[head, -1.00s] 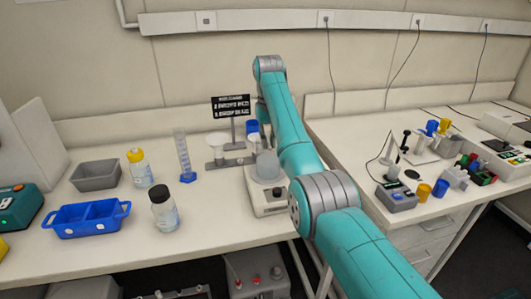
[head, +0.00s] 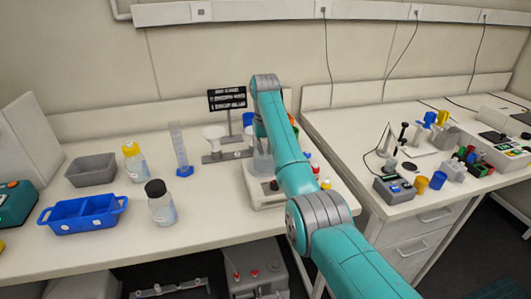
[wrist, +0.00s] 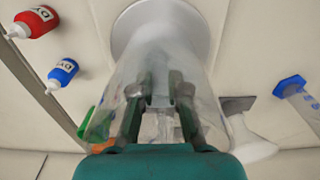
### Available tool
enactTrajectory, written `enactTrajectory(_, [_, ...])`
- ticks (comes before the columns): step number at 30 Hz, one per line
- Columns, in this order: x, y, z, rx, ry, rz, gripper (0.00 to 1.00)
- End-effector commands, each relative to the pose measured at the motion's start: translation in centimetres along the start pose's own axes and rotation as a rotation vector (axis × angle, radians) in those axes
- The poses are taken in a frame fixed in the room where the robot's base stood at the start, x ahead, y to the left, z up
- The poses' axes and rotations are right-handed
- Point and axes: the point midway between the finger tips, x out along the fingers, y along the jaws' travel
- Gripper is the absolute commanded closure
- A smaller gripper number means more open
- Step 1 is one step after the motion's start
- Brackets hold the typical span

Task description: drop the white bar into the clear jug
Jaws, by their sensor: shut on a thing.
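The clear jug (head: 261,160) stands on a white stirrer unit (head: 262,196) at the right part of the left bench. My arm hides much of it in the head view. In the wrist view the jug (wrist: 206,100) is see-through and its wall surrounds my fingers in the picture. My gripper (wrist: 160,88) is shut on a small pale piece, the white bar (wrist: 161,98), between the fingertips. I cannot tell exactly how deep the fingertips are within the jug. In the head view my gripper is hidden behind the arm.
A blue-footed cylinder (head: 180,150), a black-capped bottle (head: 160,203), a yellow-capped bottle (head: 135,163), a grey bin (head: 91,172) and a blue tray (head: 80,214) stand to the left. Red (wrist: 36,22) and blue (wrist: 62,72) bottles are near the jug.

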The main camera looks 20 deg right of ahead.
Motion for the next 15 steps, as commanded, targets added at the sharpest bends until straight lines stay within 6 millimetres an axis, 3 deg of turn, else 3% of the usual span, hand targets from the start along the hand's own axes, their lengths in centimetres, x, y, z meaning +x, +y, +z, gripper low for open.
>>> enactTrajectory(14, [1.2, 0.0, 0.1, 0.000, -0.003, 0.000, 1.00])
enactTrajectory(15, [1.3, 0.0, 0.1, 0.000, -0.004, 0.000, 0.78])
